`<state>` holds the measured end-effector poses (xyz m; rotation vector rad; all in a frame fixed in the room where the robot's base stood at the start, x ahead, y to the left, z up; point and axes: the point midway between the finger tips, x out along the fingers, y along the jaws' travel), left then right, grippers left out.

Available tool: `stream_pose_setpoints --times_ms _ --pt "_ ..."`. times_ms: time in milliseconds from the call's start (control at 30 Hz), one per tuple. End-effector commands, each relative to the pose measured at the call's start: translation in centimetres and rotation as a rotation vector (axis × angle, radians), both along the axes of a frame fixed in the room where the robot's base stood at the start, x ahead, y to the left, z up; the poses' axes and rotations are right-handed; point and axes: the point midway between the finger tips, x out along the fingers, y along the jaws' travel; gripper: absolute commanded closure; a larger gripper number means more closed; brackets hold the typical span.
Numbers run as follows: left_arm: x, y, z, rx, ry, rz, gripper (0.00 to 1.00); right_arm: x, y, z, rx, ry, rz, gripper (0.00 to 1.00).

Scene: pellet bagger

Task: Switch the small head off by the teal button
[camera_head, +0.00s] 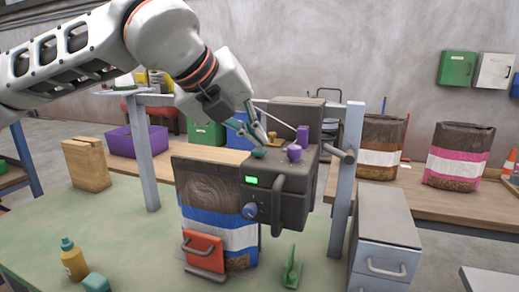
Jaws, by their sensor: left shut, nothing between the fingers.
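The bagging machine's dark head (282,190) stands on the bench frame, with a small lit green display (251,180) on its front. A teal button (259,153) sits on its top near the left edge. A purple button (294,153) is to the right of it, with a purple block (303,136) behind. My left gripper (257,139) reaches in from the upper left, shut and empty, its fingertips close above and behind the teal button. I cannot tell whether they touch it. My right gripper is out of view.
A blue knob (250,210) and a black handle (277,207) are on the machine's front. A grey post (345,180) stands right of it. A filled bag (215,215) hangs below.

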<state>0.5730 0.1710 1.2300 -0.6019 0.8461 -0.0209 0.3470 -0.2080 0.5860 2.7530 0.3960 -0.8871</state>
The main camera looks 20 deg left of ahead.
Motion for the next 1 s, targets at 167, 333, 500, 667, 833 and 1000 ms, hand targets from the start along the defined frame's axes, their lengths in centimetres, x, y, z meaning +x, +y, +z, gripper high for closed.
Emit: stream_pose_setpoints --times_ms 167,333,500,667,833,1000 --pt "0.01 0.01 -0.22 0.0 0.0 0.0 1.0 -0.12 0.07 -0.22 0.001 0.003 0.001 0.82" --pt "0.01 0.0 -0.38 0.0 0.0 0.0 1.0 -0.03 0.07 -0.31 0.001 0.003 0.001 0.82" --pt "0.02 0.01 -0.53 0.0 0.0 0.0 1.0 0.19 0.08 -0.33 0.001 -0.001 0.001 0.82" --pt "0.01 0.01 -0.7 0.0 0.001 0.0 1.0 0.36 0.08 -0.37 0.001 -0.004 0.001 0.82" --pt "0.02 0.01 -0.88 0.0 0.002 0.001 1.0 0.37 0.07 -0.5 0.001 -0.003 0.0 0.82" --pt "0.0 0.01 -0.87 0.0 0.002 0.001 1.0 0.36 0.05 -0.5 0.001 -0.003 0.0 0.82"
